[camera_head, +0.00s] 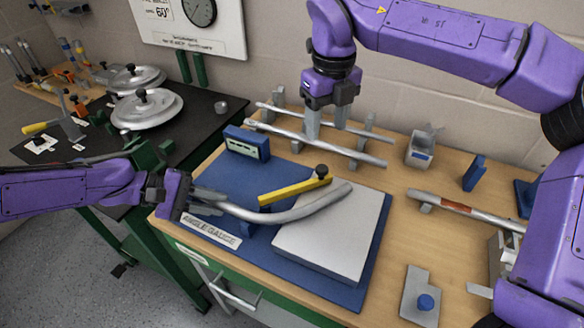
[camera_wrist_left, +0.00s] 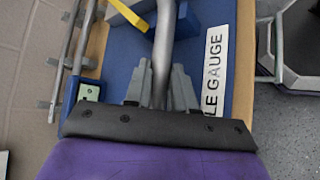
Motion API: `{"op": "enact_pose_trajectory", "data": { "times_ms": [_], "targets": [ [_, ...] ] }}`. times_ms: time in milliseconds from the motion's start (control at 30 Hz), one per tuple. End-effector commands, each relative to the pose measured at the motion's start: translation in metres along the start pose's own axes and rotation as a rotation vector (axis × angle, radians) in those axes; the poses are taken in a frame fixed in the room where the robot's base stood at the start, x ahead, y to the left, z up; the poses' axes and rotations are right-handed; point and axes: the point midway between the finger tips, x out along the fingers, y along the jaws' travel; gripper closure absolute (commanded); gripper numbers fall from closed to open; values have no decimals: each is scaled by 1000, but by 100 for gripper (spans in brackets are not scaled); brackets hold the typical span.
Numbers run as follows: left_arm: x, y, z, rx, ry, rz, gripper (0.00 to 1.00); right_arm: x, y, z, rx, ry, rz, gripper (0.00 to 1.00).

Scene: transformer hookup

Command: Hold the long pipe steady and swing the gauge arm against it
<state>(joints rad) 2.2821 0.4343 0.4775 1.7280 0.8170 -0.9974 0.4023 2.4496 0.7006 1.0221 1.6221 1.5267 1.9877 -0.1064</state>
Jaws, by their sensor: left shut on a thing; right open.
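The long pipe (camera_head: 300,208) is grey and bent, and its far end lies over a pale grey block (camera_head: 335,238). My left gripper (camera_head: 208,201) is shut on its near end; the left wrist view shows the pipe (camera_wrist_left: 163,45) running out between the fingers (camera_wrist_left: 160,90). The yellow gauge arm (camera_head: 285,192), with a black knob (camera_head: 322,170), lies just behind the pipe; whether they touch is unclear. Part of the arm (camera_wrist_left: 127,14) shows at the top of the wrist view. My right gripper (camera_head: 327,122) is open, pointing down near the pipe rack, behind the gauge.
The blue gauge board (camera_head: 366,275) carries the block, an angle gauge label (camera_head: 209,230) and a blue box with a display (camera_head: 246,143). Straight pipes (camera_head: 330,145) rest on a rack behind. Another pipe (camera_head: 470,211) lies right. Pot lids (camera_head: 147,108) sit on the black table.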

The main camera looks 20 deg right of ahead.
Motion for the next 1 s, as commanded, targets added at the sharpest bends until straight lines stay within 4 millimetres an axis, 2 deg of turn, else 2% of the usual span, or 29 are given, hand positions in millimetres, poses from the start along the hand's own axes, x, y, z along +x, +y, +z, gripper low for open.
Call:
{"op": "enact_pose_trajectory", "data": {
  "times_ms": [100, 300, 467, 567, 800, 1000],
  "targets": [
    [0, 0, 0, -1, 1, 1, 100, -9, -1, 0, -213, 0, -3, 43],
    [0, 0, 0, 0, 1, 1, 100, -10, -1, 0, -585, 13, 19, 43],
    [0, 0, 0, -1, 1, 1, 100, -4, -1, 0, -698, 14, 24, 43],
    [0, 0, 0, 0, 1, 1, 100, 14, -1, -1, -700, 16, 25, 43],
    [0, 1, 0, 0, 0, 1, 100, 72, 0, -2, -697, 16, 25, 43],
    [0, 1, 0, 0, 1, 1, 100, 103, 1, -2, -696, 13, 24, 43]
  ]
}}
